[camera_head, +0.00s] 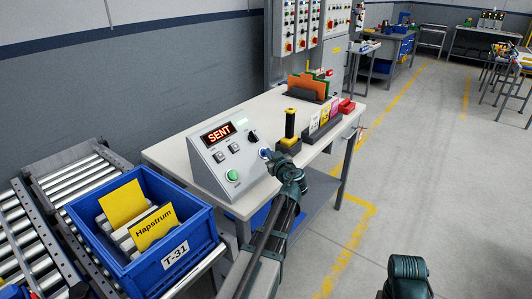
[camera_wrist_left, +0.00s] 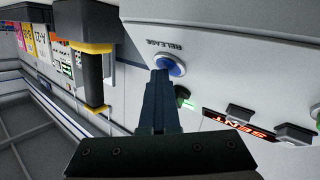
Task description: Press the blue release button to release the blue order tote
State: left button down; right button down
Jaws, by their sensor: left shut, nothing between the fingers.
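The blue release button (camera_wrist_left: 171,65) sits on the sloped face of a grey console (camera_head: 222,160), beside the word RELEASE. My left gripper (camera_wrist_left: 160,74) is shut and empty. Its fingertips overlap the button's near edge in the left wrist view; I cannot tell whether they press it. In the head view the left gripper (camera_head: 270,158) is at the console's right side and the button is hard to make out. The console's display (camera_head: 218,133) reads SENT in red. The blue order tote (camera_head: 172,258), labelled T-31, stands at lower left with yellow Hapstrum cards inside.
The console stands on a pale workbench (camera_head: 180,146). A green button (camera_head: 232,175) is on its lower face. A black and yellow post (camera_head: 290,130) and a card rack (camera_head: 322,124) are to its right. Roller conveyors (camera_head: 32,225) lie at left. Open floor is at right.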

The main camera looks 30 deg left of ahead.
pick_arm(q)
jog(key=shift+d+r+p, duration=0.8)
jog(key=shift+r, duration=0.05)
jog(key=shift+d+r, duration=0.1)
jog(key=d+r+p, duration=0.3)
jog(key=shift+s+d+r+p, duration=0.15)
jog(key=shift+s+d+p, duration=0.05)
jog(key=shift+p, duration=0.1)
dwell(0.8)
